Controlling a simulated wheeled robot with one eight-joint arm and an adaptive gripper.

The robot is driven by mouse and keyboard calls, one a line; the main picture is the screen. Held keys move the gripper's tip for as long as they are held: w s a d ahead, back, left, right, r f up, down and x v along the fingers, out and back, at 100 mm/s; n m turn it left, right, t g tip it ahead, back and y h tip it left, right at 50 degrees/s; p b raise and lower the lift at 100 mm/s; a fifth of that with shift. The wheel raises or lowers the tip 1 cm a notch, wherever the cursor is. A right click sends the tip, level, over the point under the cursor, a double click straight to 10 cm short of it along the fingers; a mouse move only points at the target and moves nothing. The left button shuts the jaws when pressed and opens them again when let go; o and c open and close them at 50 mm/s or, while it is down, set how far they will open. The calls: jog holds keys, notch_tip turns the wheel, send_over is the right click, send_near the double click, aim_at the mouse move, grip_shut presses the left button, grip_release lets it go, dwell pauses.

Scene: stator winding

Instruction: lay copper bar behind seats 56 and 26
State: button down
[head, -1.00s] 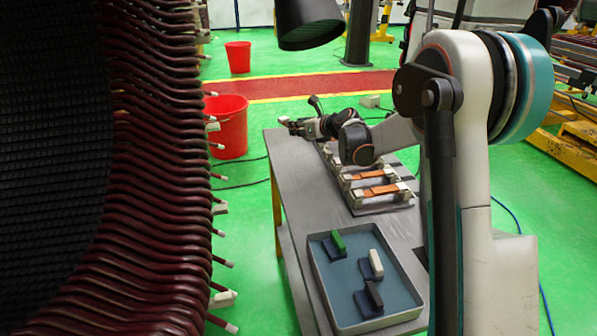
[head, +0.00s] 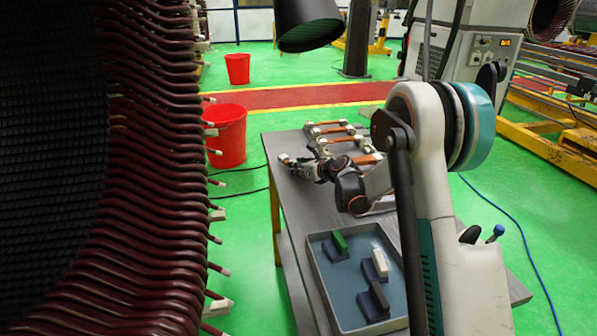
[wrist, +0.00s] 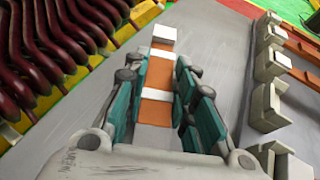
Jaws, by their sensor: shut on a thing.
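My gripper (head: 298,165) is over the left part of the grey table. In the wrist view my gripper (wrist: 158,105) is shut on a copper bar (wrist: 154,111), with the teal finger pads along both its sides. The stator (head: 150,190), with dark red winding leads, fills the left of the head view. Pale blocks (head: 217,308) sit on some lead ends; no seat numbers can be read.
More copper bars (head: 325,129) lie on pale holders at the table's back; the holders (wrist: 270,75) show right in the wrist view. A grey-blue tray (head: 322,290) with green, white and dark tools stands at the near end. A red bucket (head: 228,138) stands between stator and table.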

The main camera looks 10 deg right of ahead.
jog(key=shift+s+f, duration=0.2)
jog(key=shift+f, duration=0.55)
jog(key=c, duration=1.3)
grip_release()
jog(key=shift+s+a, duration=0.1)
